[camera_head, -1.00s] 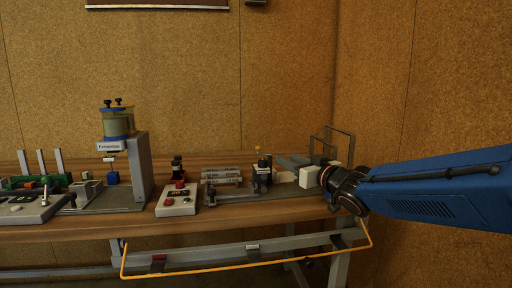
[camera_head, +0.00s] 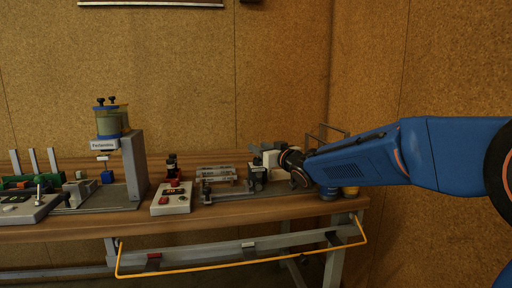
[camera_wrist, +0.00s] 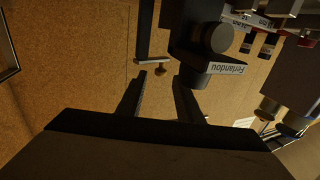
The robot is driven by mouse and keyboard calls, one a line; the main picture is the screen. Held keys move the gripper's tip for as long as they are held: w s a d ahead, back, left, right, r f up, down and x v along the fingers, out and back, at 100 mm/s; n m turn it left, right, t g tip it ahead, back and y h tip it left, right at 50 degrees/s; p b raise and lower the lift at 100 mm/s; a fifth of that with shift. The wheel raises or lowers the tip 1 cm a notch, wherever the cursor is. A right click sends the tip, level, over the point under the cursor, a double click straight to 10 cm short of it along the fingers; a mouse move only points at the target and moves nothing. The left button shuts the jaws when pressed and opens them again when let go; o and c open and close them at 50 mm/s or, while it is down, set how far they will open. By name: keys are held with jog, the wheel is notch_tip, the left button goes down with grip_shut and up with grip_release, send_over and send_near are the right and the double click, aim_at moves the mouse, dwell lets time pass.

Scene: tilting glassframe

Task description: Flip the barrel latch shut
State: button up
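My gripper (camera_head: 262,152) is at the right part of the bench, just above and beside a dark upright unit (camera_head: 257,178). In the wrist view its two dark fingers (camera_wrist: 159,80) are apart, with nothing held between them. Beyond the fingertips is a dark bar with a small brass knob (camera_wrist: 160,68). To its right is the dark unit (camera_wrist: 208,42) with a round cap and a label reading "Ferlandou". I cannot tell for sure which of these parts is the barrel latch, or how it is set.
A control box with red buttons (camera_head: 172,199) stands left of the unit. Clear horizontal tubes (camera_head: 216,173) lie between them. A tall grey dispenser (camera_head: 133,165) stands further left. Small jars (camera_head: 329,193) and a thin wire frame (camera_head: 333,130) are at the right end.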

jog(key=shift+x, duration=1.5)
grip_shut()
